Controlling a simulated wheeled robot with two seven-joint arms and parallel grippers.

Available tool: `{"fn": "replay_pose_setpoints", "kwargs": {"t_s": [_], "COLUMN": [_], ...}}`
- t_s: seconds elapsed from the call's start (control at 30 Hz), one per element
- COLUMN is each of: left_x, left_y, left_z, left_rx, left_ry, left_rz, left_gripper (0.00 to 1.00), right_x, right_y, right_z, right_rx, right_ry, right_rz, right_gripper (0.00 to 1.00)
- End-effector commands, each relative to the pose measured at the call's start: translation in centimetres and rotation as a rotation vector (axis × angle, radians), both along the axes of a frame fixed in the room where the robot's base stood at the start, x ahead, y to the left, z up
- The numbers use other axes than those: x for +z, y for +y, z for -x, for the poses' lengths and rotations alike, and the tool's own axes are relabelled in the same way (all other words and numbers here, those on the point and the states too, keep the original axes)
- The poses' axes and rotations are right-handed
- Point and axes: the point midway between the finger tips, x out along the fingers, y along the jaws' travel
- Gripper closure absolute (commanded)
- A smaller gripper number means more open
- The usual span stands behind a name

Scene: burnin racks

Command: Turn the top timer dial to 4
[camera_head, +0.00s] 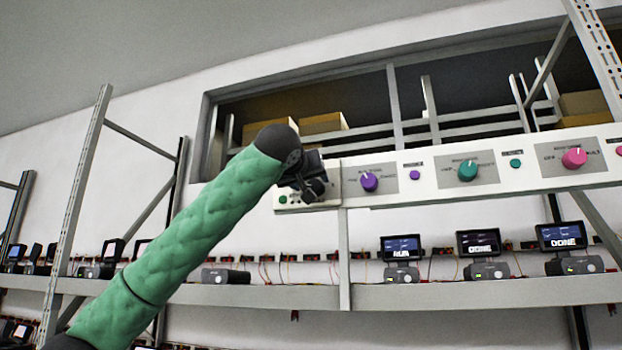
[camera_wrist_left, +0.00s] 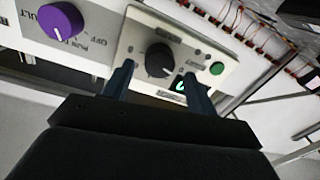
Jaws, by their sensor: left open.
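The timer panel (camera_head: 333,188) is a white box at the left end of the long control strip, mostly hidden by my left gripper (camera_head: 312,186) in the head view. In the left wrist view its black dial (camera_wrist_left: 158,60) with a pale pointer line shows clearly, on the white timer panel (camera_wrist_left: 137,38). My left gripper (camera_wrist_left: 158,86) is open, its two fingers apart on either side of the dial's near side. I cannot tell whether they touch it. A lit green display (camera_wrist_left: 181,86) is partly hidden by the right finger. A green button (camera_wrist_left: 217,68) sits beside it.
A purple knob (camera_head: 369,181), a teal knob (camera_head: 467,170) and a pink knob (camera_head: 574,158) line the strip to the right. Below, a grey shelf (camera_head: 440,296) holds small devices with screens. A rack upright (camera_head: 80,190) stands at left.

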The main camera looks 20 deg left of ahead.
Motion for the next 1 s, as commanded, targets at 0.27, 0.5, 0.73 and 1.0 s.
{"fn": "replay_pose_setpoints", "kwargs": {"t_s": [0.27, 0.5, 0.73, 1.0], "left_x": [0.0, 0.0, 0.0, -0.1], "left_y": [0.0, 0.0, 0.0, -0.1], "left_z": [-1.6, -1.6, -1.6, -1.6], "left_rx": [0.0, 0.0, 0.0, -0.001], "left_ry": [0.0, 0.0, 0.0, 0.0], "left_rz": [0.0, -0.001, -0.001, -0.024], "left_gripper": [0.42, 0.46, 0.87, 0.87], "right_x": [0.7, 0.6, 0.7, 0.7], "right_y": [-0.8, -0.8, -0.8, -0.7], "right_z": [0.4, 0.5, 0.4, 0.2], "right_rx": [-0.007, -0.007, -0.007, -0.007], "right_ry": [0.022, 0.025, 0.022, 0.018], "right_rz": [0.017, 0.018, 0.017, 0.017], "right_gripper": [0.64, 0.64, 0.64, 0.64]}}
